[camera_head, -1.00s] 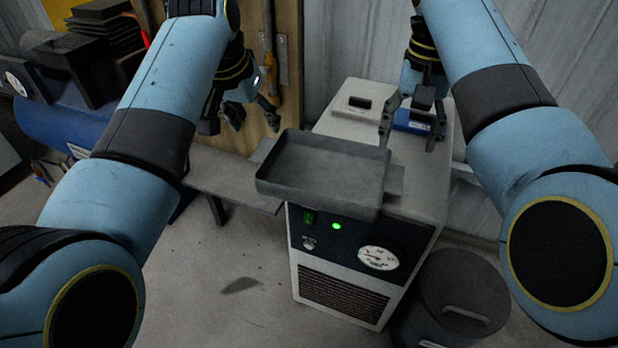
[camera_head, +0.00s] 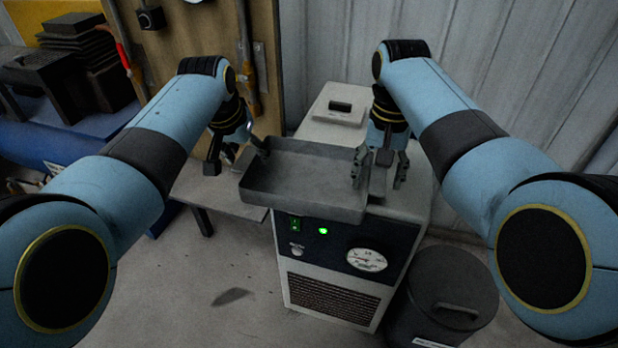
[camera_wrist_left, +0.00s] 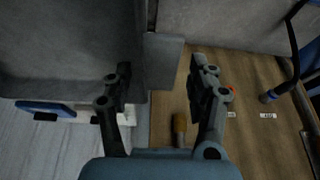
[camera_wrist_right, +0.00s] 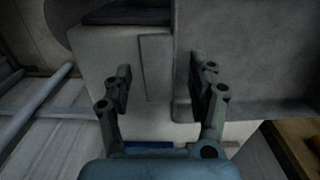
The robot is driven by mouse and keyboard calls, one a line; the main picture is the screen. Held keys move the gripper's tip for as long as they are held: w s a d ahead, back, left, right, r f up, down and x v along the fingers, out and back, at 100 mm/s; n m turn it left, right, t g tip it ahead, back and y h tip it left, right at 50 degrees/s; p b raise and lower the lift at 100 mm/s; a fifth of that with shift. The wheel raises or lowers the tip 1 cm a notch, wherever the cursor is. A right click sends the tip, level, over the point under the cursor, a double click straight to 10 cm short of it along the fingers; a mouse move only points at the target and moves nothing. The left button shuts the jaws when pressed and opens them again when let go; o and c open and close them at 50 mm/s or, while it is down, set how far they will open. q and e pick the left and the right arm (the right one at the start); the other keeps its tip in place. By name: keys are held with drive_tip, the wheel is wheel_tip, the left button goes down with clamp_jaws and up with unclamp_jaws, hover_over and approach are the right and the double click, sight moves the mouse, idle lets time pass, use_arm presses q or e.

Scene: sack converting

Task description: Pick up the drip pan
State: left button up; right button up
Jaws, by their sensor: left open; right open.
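The drip pan (camera_head: 300,182) is a shallow grey rectangular tray, roughly level at the front top edge of a white machine. It also shows in the left wrist view (camera_wrist_left: 60,50) and the right wrist view (camera_wrist_right: 245,55). My left gripper (camera_head: 236,156) is open at the pan's left end; in its wrist view a flat grey tab (camera_wrist_left: 164,60) on the pan's end appears between the fingers. My right gripper (camera_head: 379,168) is open at the right end, with a similar tab (camera_wrist_right: 155,65) between its fingers. I cannot tell whether any finger touches.
The white machine (camera_head: 340,295) has a dark panel with a gauge and green light. A dark lidded bin (camera_head: 450,290) stands at its right. A grey shelf (camera_head: 225,190) lies left of the pan. A wooden tool board (camera_head: 190,60) and corrugated wall (camera_head: 470,40) stand behind.

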use_arm(q)
drive_tip(key=shift+x, duration=0.85)
use_arm(e)
drive_tip(key=shift+f, duration=0.9)
drive_tip(key=shift+d, duration=0.1)
use_arm(q)
clamp_jaws()
use_arm(e)
clamp_jaws()
